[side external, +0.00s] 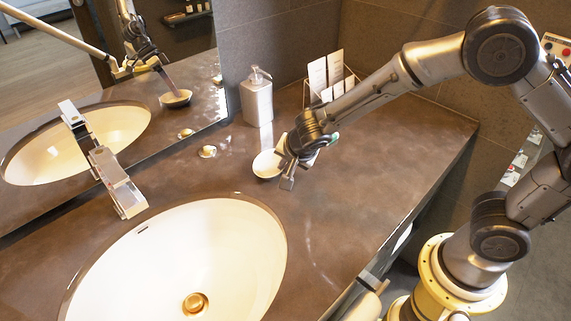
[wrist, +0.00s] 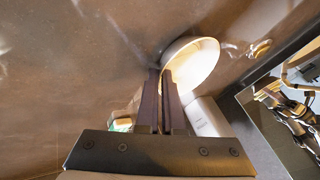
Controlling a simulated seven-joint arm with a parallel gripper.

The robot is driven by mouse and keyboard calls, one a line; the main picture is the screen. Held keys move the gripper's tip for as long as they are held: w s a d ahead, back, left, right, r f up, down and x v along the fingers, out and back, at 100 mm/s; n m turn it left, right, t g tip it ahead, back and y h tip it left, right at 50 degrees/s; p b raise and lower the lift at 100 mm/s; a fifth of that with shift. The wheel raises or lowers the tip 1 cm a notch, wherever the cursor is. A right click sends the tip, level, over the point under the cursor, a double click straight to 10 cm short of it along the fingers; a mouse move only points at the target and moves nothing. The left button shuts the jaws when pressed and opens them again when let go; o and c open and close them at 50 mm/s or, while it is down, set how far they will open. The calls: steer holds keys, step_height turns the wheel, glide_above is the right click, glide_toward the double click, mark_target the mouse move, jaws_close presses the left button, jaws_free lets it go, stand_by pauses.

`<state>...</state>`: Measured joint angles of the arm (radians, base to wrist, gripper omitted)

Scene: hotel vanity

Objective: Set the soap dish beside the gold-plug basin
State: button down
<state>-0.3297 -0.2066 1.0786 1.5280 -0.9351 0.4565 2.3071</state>
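The soap dish (side external: 266,163) is a shallow, pale round bowl over the counter, right of and behind the basin. It also shows in the wrist view (wrist: 200,66). My gripper (side external: 287,182) is at the dish's near right edge. In the wrist view my two dark fingers (wrist: 162,72) are nearly together, with the dish's rim between their tips. Whether the dish's underside touches the counter is unclear. The white oval basin (side external: 120,275) has a gold plug (side external: 195,303) at its bottom.
A soap dispenser (side external: 258,97) and a rack of white cards (side external: 328,76) stand at the back. A small round gold-rimmed item (side external: 208,151) lies left of the dish. The tap (side external: 118,183) stands behind the basin, near the mirror (side external: 165,65). The counter right of the basin (side external: 340,210) is clear.

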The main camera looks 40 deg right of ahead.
steer(key=shift+f, duration=0.15)
steer(key=c, duration=1.3)
jaws_free()
steer(key=shift+s+a+r, duration=0.1)
steer(key=shift+s+r, duration=0.05)
steer(key=shift+r, duration=0.3)
steer(key=v, duration=1.1)
steer(key=s+d+r+n+g, duration=0.1)
steer(key=s+d+r+n, duration=0.45)
steer(key=s+d, duration=0.2)
steer(key=shift+s+d+r+n+y, duration=0.35)
steer(key=shift+s+n, duration=1)
steer(key=shift+s, duration=0.9)
steer(key=shift+s+d+r+n+y, duration=0.1)
steer(key=shift+s+r+n+y, duration=0.3)
steer(key=shift+s+n, duration=1.4)
steer(key=shift+s+d+r+n+y, duration=0.35)
steer(key=shift+s+n, duration=0.55)
steer(key=shift+s, duration=1.8)
steer(key=shift+a+f, duration=0.1)
